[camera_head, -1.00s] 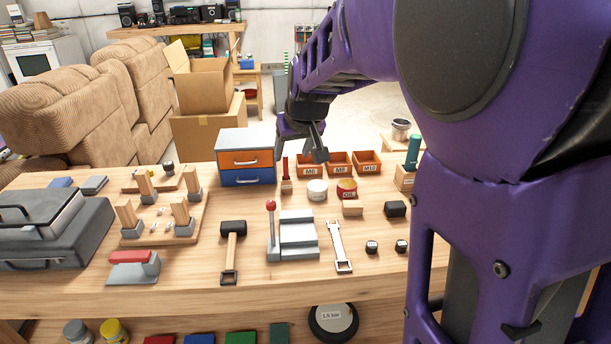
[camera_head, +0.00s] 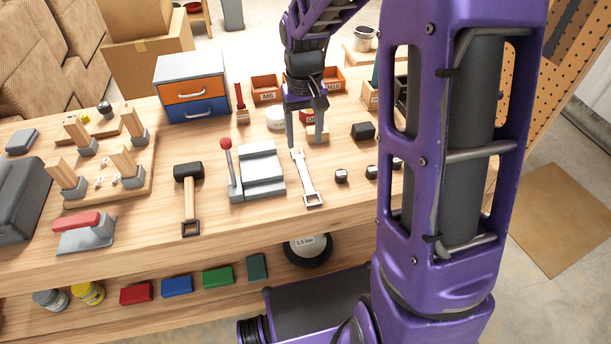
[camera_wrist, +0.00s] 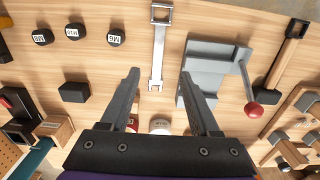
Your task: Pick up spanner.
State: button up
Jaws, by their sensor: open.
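In the wrist view the spanner (camera_wrist: 158,45) runs from the top edge towards the gap between my fingers. My gripper (camera_head: 306,141) is open, its two grey fingers pointing down above the far end of the spanner. In the wrist view my gripper (camera_wrist: 160,78) has its fingers wide apart, with nothing between them touching. Its exact height above the bench is hard to tell.
The grey block (camera_head: 256,172) with its red-knobbed lever (camera_head: 226,144) stands close left of the spanner. A hammer (camera_head: 188,185) lies further left. Orange bins (camera_head: 265,88) and a drawer unit (camera_head: 192,88) stand behind.

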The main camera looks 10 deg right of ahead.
aim_at(305, 177)
notch_tip(305, 177, down, 12)
jog(key=shift+w+d+f+b, duration=0.1)
jog(key=shift+d+f+b, duration=0.05)
jog(key=shift+b, duration=0.9)
grip_shut()
